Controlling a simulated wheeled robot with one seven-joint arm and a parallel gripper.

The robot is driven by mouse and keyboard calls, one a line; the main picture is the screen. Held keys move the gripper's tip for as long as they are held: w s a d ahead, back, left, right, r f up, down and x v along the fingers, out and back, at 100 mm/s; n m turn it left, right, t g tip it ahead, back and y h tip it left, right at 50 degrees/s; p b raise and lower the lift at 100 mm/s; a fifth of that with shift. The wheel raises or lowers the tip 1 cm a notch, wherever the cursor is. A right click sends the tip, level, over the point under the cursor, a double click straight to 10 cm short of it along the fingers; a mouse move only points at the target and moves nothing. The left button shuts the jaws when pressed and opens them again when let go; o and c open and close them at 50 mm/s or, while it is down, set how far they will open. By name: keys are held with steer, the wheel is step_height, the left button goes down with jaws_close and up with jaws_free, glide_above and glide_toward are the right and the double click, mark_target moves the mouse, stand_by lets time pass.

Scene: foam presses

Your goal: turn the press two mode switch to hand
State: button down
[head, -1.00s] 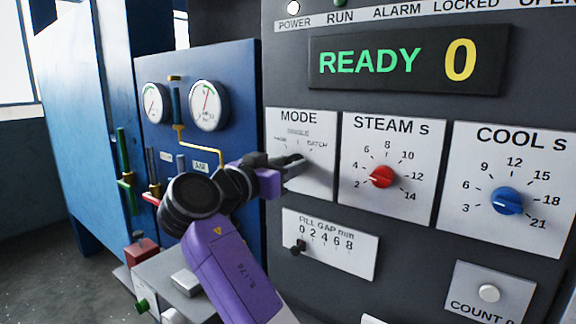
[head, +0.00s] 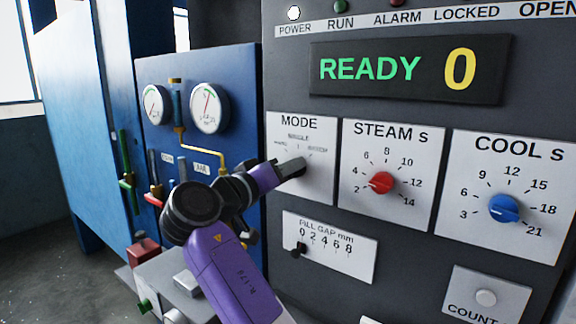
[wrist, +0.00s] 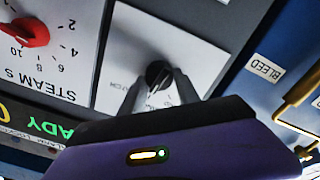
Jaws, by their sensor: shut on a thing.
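The mode switch plate (head: 318,185) is on the grey press panel, left of the steam dial, with marks for hand, single and batch. The black mode switch knob shows in the wrist view (wrist: 158,73), between the fingertips. My gripper (head: 300,165) reaches in from the left and is shut on this knob; in the wrist view (wrist: 160,92) the two grey fingers lie on either side of it. In the head view the fingers hide the knob. Which mark it points at cannot be told.
The red steam dial (head: 381,183) and blue cool dial (head: 505,208) are to the right. The fill gap slider (head: 299,249) is below. A display (head: 405,68) reads READY 0. Gauges (head: 209,107) and brass piping stand behind my arm at left.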

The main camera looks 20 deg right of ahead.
steer(key=n+p, duration=0.6)
steer(key=n, duration=0.4)
steer(key=shift+w+a+f+n, duration=0.1)
steer(key=shift+n, duration=0.2)
stand_by(0.4)
steer(key=c, duration=0.9)
jaws_free()
steer(key=shift+f, duration=0.1)
steer(key=shift+b+v, duration=1.2)
steer(key=shift+v, duration=2.7)
